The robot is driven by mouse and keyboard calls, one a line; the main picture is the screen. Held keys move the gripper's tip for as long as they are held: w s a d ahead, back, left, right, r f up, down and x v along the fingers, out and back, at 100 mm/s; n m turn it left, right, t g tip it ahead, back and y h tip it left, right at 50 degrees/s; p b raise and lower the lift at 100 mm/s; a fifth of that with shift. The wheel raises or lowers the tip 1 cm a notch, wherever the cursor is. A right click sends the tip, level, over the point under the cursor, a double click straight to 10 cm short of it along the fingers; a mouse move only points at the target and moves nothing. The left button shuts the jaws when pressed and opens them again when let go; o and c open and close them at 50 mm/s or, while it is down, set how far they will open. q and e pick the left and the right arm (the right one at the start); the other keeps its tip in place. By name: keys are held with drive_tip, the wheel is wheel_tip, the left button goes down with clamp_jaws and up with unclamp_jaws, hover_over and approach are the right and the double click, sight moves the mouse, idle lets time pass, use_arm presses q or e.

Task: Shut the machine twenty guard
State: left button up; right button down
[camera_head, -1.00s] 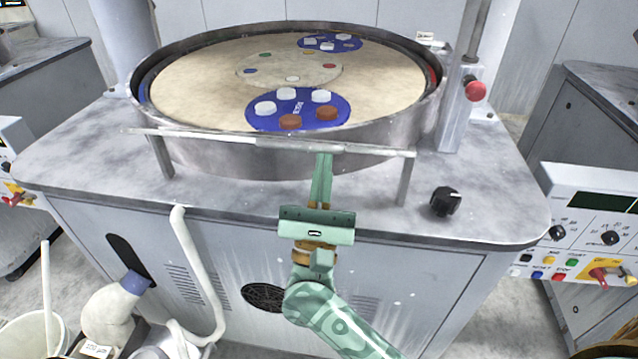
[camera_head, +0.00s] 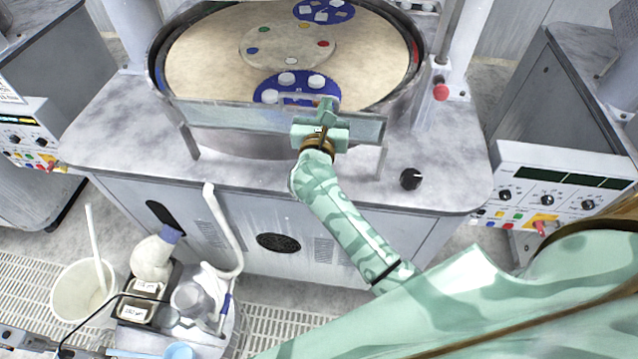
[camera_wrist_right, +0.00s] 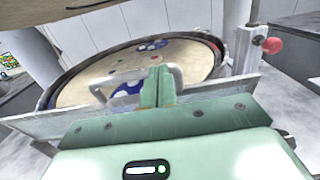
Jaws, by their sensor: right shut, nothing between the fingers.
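The guard (camera_head: 235,115) is a clear panel on two posts at the front of the round polishing machine (camera_head: 160,65). It shows its broad face in the head view, raised along the front of the rim, with a pale handle at its upper edge. My right gripper (camera_head: 328,104) is shut and empty at the middle of the panel, near the handle. The right wrist view shows the guard (camera_wrist_right: 60,122) across the shut fingers (camera_wrist_right: 158,88), with the handle (camera_wrist_right: 98,90) around them; contact is unclear. My left gripper is not in view.
A blue carrier (camera_head: 266,88) with white pucks lies on the platen behind the guard. A black knob (camera_head: 411,179) and red button (camera_head: 441,91) are on the right. A bucket (camera_head: 75,290) and bottle (camera_head: 152,258) stand low left.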

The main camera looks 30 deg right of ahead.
drive_tip(key=shift+w+d+r, duration=0.25)
drive_tip(key=shift+w+d, duration=0.1)
drive_tip(key=shift+w, duration=0.1)
drive_tip(key=shift+w+d+r, duration=0.2)
drive_tip(key=shift+w+d, duration=0.15)
drive_tip(key=shift+w, duration=0.1)
drive_tip(key=shift+r, duration=0.15)
